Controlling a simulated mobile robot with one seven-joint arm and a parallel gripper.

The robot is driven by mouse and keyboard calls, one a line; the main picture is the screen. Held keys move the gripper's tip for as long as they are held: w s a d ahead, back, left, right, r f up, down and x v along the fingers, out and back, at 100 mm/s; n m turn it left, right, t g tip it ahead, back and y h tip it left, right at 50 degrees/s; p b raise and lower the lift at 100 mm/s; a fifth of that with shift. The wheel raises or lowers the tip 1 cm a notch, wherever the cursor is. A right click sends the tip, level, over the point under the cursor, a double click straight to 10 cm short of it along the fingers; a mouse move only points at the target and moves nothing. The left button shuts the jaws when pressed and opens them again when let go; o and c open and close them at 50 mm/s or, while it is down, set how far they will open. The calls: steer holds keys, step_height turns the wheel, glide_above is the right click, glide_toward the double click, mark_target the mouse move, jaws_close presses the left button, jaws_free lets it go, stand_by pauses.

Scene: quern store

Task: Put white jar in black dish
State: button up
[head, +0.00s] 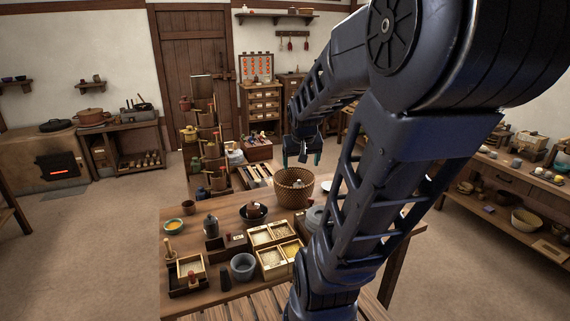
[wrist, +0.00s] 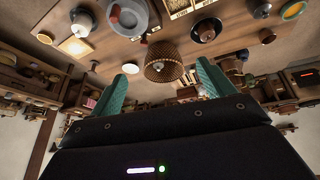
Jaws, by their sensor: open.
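My gripper (head: 302,160) is open and empty above the far part of the table, over the woven basket (head: 291,198). Its two green fingers also show in the wrist view (wrist: 165,72), spread apart with the basket (wrist: 180,68) seen between them. The black dish (head: 243,217) stands on the table left of the basket, with a small brown and pale thing in it; it also shows in the wrist view (wrist: 193,33). A small white thing (wrist: 158,66) lies inside the basket. I cannot tell for sure which pale thing is the white jar.
Compartment boxes (head: 270,236) of grains, a grey pot (head: 243,266), a dark lidded jar (head: 211,226) and a yellow-filled bowl (head: 174,226) crowd the table. A tiered stand of pots (head: 212,160) rises behind. My arm hides much of the table's right side.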

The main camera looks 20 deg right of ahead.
steer(key=s+a+r+n+y, duration=0.1)
steer(key=s+a+r+n, duration=0.1)
steer(key=s+a+r, duration=0.3)
steer(key=s+a, duration=0.3)
steer(key=a, duration=0.1)
steer(key=shift+s+a+n+y, duration=0.15)
steer(key=shift+s+n+y, duration=0.15)
steer(key=shift+s+y, duration=0.1)
